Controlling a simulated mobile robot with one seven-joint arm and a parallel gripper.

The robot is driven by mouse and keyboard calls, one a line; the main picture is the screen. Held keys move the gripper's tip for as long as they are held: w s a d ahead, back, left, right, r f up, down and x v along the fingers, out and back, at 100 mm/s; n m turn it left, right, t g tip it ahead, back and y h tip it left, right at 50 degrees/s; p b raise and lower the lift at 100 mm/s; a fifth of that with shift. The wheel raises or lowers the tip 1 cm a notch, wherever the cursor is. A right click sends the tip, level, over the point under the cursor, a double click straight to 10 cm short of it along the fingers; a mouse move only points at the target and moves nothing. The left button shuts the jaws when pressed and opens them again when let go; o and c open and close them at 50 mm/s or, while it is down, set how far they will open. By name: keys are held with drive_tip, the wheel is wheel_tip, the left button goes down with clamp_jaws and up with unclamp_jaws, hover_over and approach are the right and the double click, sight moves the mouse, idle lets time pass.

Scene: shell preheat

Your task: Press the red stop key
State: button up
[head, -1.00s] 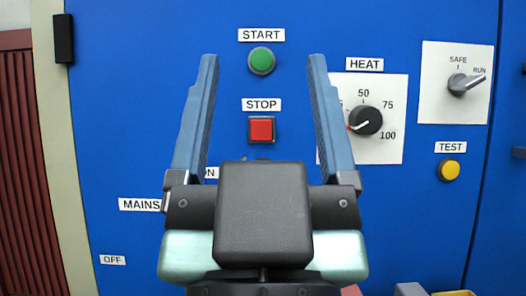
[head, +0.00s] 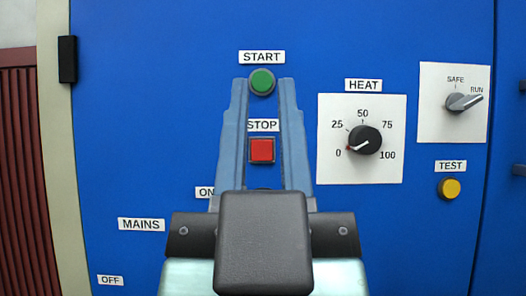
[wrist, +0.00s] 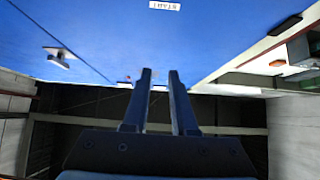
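The red square stop key (head: 262,150) sits in a dark frame on the blue panel, under the STOP label (head: 263,125). In the head view it shows between the two blue-grey fingers of my gripper (head: 264,84). The fingers point up towards the green start button (head: 262,81). A narrow gap is left between them, and they hold nothing. The wrist view also shows the gripper (wrist: 160,76) with a gap between its fingertips. I cannot make out the red key there, and I cannot tell how far the fingertips are from the panel.
The heat dial (head: 364,140) is right of the stop key, its pointer near 0. Farther right are the SAFE/RUN switch (head: 463,101), turned to RUN, and the yellow test button (head: 449,189). The MAINS label (head: 141,224) is at lower left; the mains control is mostly hidden by my gripper.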

clamp_jaws()
idle(1.2)
